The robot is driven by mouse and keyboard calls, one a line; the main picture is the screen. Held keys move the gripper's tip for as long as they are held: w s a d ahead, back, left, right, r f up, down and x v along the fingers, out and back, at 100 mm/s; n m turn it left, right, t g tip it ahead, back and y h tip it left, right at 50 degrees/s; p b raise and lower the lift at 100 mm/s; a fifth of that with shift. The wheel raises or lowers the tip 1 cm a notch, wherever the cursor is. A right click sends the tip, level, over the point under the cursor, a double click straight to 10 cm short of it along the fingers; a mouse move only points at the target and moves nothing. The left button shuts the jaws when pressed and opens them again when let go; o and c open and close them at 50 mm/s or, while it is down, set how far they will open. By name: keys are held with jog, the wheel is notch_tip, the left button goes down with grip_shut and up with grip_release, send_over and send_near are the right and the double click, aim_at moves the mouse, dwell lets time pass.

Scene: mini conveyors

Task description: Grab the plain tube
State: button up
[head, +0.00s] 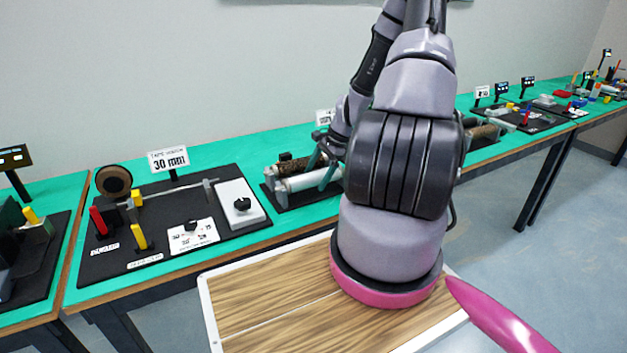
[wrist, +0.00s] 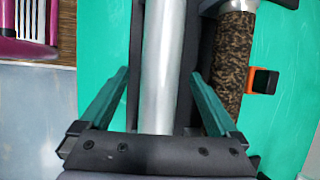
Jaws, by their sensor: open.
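The plain tube (head: 312,180) is smooth and silver-grey and lies on a black stand on the green bench. It also shows in the wrist view (wrist: 163,55), running from the top down the middle. My gripper (wrist: 160,76) is open, with one teal finger on each side of the plain tube in that view. I cannot tell how far the fingertips are above or beside it. In the head view my gripper (head: 319,157) is at the stand, partly hidden by my arm.
An orange and black part (wrist: 263,81) sits right of the mottled tube. A black board (head: 130,220) with a 30 mm sign (head: 170,160) and a white box (head: 240,205) is to the left. Other stations stand farther right along the green bench (head: 130,283).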

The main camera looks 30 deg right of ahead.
jog(key=shift+f, duration=0.15)
grip_shut()
